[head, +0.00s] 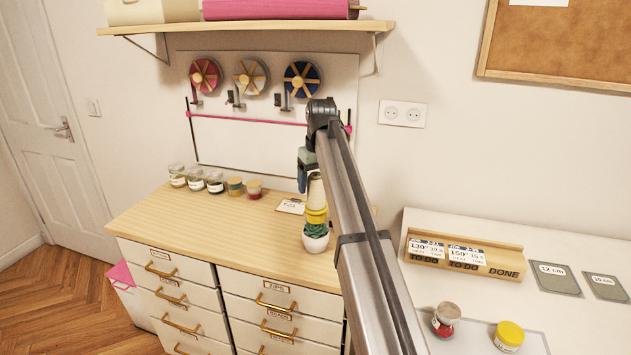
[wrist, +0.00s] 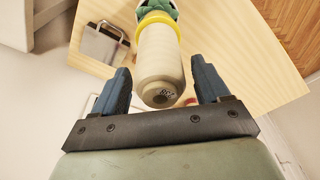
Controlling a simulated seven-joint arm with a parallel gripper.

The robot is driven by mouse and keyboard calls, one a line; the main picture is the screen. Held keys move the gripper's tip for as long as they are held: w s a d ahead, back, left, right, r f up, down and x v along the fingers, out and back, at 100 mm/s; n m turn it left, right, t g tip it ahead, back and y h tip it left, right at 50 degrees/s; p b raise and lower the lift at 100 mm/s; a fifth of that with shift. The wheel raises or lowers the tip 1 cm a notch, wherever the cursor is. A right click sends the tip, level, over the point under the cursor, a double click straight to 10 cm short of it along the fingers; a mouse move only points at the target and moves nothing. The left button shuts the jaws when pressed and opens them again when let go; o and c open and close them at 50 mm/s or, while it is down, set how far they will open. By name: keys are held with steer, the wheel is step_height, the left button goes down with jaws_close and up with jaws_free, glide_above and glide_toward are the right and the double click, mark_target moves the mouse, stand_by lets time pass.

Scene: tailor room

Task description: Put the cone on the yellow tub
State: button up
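The cream cone (head: 316,192) stands upright above the dresser top, with a yellow tub (head: 316,215) directly under it; it appears to rest on that tub. In the wrist view the cone (wrist: 160,62) points its labelled end at the camera, and the yellow rim (wrist: 157,19) shows at its far end. My gripper (head: 305,170) is at the upper part of the cone. In the wrist view its fingers (wrist: 162,85) are open on either side of the cone, with a gap at both sides. The contact between cone and tub is not clearly visible.
A potted green plant (head: 316,231) stands close in front of the tub. Another yellow-lidded tub (head: 509,335) and a red jar (head: 445,320) stand on the white table at right.

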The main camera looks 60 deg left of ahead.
steer(key=r, duration=0.4)
steer(key=d+r, duration=0.1)
steer(key=r, duration=0.7)
steer(key=shift+d+r, duration=0.1)
steer(key=shift+d, duration=0.3)
